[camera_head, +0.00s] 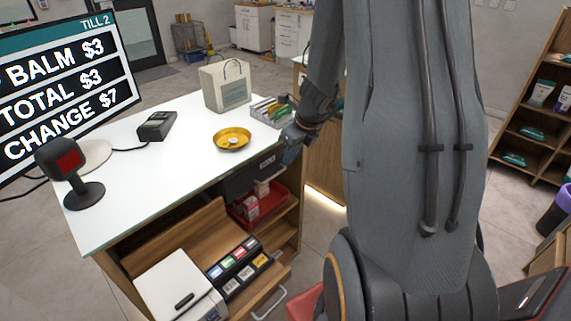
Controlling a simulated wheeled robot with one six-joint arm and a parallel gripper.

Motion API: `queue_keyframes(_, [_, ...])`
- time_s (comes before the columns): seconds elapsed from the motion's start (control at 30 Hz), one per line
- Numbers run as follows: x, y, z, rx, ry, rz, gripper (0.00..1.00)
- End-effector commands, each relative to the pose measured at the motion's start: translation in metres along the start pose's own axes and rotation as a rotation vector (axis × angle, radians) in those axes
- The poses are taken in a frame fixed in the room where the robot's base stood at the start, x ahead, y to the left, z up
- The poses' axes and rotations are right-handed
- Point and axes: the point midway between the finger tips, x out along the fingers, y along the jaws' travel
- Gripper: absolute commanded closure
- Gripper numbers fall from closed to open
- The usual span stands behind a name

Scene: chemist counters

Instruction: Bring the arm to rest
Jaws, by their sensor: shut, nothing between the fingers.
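My arm rises large through the middle right of the view and hides much of the floor and counter behind it. Its far end reaches over the right edge of the white counter top (160,150). My gripper (290,143) is small and dark there, partly hidden by its own wrist. It is shut, with nothing seen in it. It is near the tray of small boxes (268,110) and to the right of the yellow dish (232,139) with coins in it.
A till screen (65,85) reads balm $3, total $3, change $7. A scanner (68,172), card terminal (156,126) and paper bag (225,86) stand on the counter. Below are an open cash drawer (238,268) and red bin (260,205). Shelves (537,125) stand right.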

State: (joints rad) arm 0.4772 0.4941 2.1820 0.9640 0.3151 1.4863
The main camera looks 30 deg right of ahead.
Motion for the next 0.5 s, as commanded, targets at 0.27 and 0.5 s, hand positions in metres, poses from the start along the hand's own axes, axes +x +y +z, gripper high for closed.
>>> queue_keyframes(0.27, [-0.025,0.001,0.000,-0.002,0.001,0.001,1.00])
queue_keyframes(0.5, [-0.027,0.006,0.000,-0.042,0.005,0.005,1.00])
